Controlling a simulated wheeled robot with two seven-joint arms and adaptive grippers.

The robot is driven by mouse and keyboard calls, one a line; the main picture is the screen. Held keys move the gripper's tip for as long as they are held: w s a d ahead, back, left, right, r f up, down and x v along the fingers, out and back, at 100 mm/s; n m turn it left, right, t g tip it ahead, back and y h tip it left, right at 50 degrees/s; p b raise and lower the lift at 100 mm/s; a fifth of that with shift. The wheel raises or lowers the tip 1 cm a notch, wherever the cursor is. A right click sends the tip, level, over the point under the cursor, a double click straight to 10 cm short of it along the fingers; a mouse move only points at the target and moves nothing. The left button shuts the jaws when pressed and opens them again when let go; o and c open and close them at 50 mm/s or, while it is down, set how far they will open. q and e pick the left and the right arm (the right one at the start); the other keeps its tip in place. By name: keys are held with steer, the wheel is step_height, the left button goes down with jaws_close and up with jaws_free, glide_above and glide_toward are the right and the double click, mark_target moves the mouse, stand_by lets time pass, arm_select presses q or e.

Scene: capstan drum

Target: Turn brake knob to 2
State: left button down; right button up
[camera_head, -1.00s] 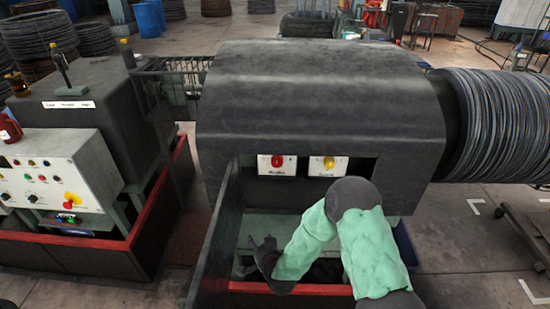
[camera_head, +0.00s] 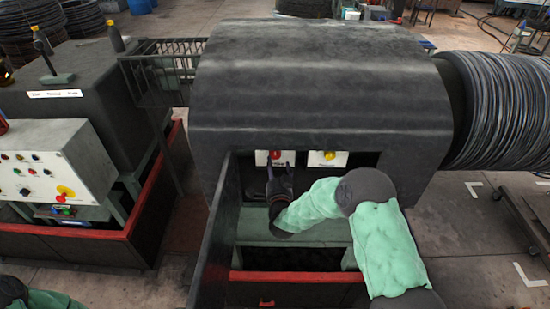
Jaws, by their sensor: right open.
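Two white plates are set in the dark recess under the front of the capstan's dark metal hood (camera_head: 320,90). The left plate carries a red knob (camera_head: 276,155), the right one a yellow knob (camera_head: 329,155). The lettering under them is too small or covered to read, so I cannot tell a setting. My right gripper (camera_head: 280,168) points up at the red knob's plate. Its fingers are open, one to each side of the plate's lower part, just below or around the red knob. I cannot tell whether they touch it. My left gripper is not in view.
A dark upright panel (camera_head: 213,235) rises close to the left of my right gripper. A red-edged frame (camera_head: 300,276) runs below my forearm. A large wire coil (camera_head: 500,115) is at the right.

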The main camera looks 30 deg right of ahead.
mark_target(275, 156)
steer(key=shift+x, duration=2.75)
steer(key=shift+c, duration=0.3)
steer(key=shift+s, duration=0.1)
steer(key=c, duration=1.1)
